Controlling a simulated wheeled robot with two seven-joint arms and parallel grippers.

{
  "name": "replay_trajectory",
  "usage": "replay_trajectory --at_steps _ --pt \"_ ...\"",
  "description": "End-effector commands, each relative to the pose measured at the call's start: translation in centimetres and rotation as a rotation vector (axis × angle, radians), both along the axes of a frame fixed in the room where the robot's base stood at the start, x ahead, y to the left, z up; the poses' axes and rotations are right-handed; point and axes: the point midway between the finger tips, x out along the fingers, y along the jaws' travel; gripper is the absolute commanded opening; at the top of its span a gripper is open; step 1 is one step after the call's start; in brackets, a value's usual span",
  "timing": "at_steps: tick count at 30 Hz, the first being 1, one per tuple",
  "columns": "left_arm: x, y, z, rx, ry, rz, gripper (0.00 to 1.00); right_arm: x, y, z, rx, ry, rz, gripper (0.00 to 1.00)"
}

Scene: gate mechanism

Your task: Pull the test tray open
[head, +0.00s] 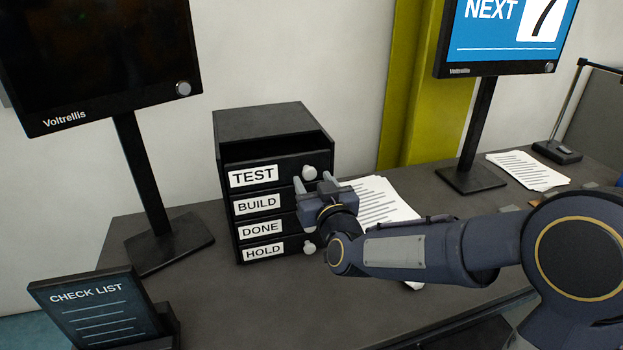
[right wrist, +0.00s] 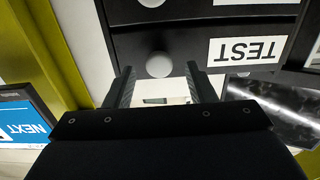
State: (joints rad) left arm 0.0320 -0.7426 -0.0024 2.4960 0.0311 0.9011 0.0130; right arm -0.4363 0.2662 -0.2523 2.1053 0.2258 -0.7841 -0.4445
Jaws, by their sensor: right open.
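The test tray (head: 290,171) is the top drawer of a black cabinet, with a white TEST label and a round pale knob (head: 309,172). Its front looks roughly in line with the drawers below. My right gripper (head: 314,181) is open and empty in front of the cabinet's right side, near the test knob. In the right wrist view, which is upside down, the test knob (right wrist: 159,64) appears between the two fingertips (right wrist: 160,72), with space on both sides. I cannot tell how far the tips are from the drawer front. My left gripper is out of view.
Below are drawers labelled BUILD (head: 257,204), DONE (head: 259,229) and HOLD (head: 263,251); my gripper hides some knobs. Papers (head: 376,203) lie right of the cabinet. Monitor stands (head: 168,243) flank it, and a check list sign (head: 97,308) stands front left. The desk before the cabinet is clear.

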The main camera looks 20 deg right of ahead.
Motion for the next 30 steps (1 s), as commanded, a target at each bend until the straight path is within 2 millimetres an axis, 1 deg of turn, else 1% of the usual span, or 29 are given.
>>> replay_trajectory --at_steps 1,3,6,15,26,27,30 --pt "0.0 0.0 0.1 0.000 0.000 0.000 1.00 0.8 0.0 0.0 -0.001 0.002 -0.001 0.50" --pt "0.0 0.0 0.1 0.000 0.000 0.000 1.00 1.5 0.0 0.0 0.000 0.001 0.000 0.50" --pt "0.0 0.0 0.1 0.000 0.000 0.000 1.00 2.2 0.1 0.0 0.001 0.001 0.000 0.50" --pt "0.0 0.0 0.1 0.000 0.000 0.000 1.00 2.4 0.0 0.0 0.002 0.001 0.000 0.50" --pt "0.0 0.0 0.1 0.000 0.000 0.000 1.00 2.4 0.1 0.0 0.002 0.001 0.000 0.03" --pt "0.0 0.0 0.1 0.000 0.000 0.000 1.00 2.4 0.1 0.0 0.002 0.001 0.000 0.00" --pt "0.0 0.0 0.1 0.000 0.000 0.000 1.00 2.4 0.1 0.0 0.002 0.001 0.001 0.00"
